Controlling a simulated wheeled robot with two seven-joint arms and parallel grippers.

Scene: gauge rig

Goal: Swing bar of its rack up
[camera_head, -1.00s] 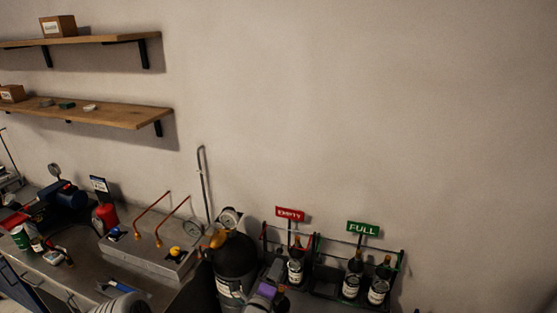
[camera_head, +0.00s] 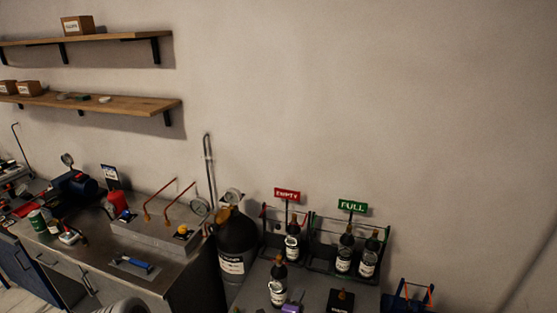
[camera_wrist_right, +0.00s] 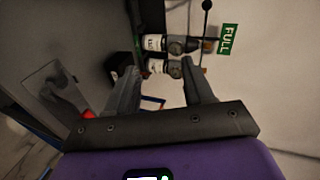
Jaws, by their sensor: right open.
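Two small racks stand against the wall in the head view. The EMPTY rack (camera_head: 270,237) has a red sign (camera_head: 287,195) and holds one dark bottle (camera_head: 292,242). The FULL rack (camera_head: 318,256) has a green sign (camera_head: 352,205) and holds two dark bottles (camera_head: 345,252) with white labels. Thin bars show on both racks; I cannot tell clearly how each bar sits. My right gripper (camera_wrist_right: 160,66) is open, with the FULL sign (camera_wrist_right: 228,38) and two bottles beyond its fingers. Only a purple part of it shows at the head view's bottom edge. My left gripper is out of view.
Another dark bottle (camera_head: 278,284) stands in front of the EMPTY rack, near a black box (camera_head: 341,301). A large black cylinder (camera_head: 236,245) stands to the left. A blue stand (camera_head: 409,299) is at lower right. Wall shelves (camera_head: 90,103) hang at upper left.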

